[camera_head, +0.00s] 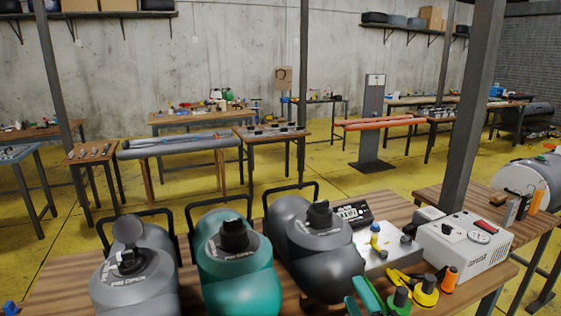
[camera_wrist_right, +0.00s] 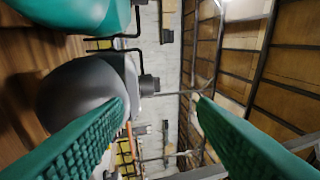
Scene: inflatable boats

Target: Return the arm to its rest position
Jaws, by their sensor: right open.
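My right gripper (camera_head: 360,298) shows at the bottom of the head view as two teal fingers, just in front of the dark grey inflatable boat (camera_head: 318,250). In the right wrist view its ribbed fingers (camera_wrist_right: 160,98) stand wide apart with nothing held between them. That view is turned on its side and shows a dark grey body (camera_wrist_right: 75,95) beyond the left finger and a teal body (camera_wrist_right: 75,12) at the upper left. My left gripper does not show.
On the near table stand a teal inflatable boat (camera_head: 235,260) and a grey one (camera_head: 133,275). A white box with a gauge (camera_head: 465,243) and small coloured parts (camera_head: 425,293) crowd the right side. A dark post (camera_head: 470,110) rises behind. The yellow floor (camera_head: 290,180) beyond has free room.

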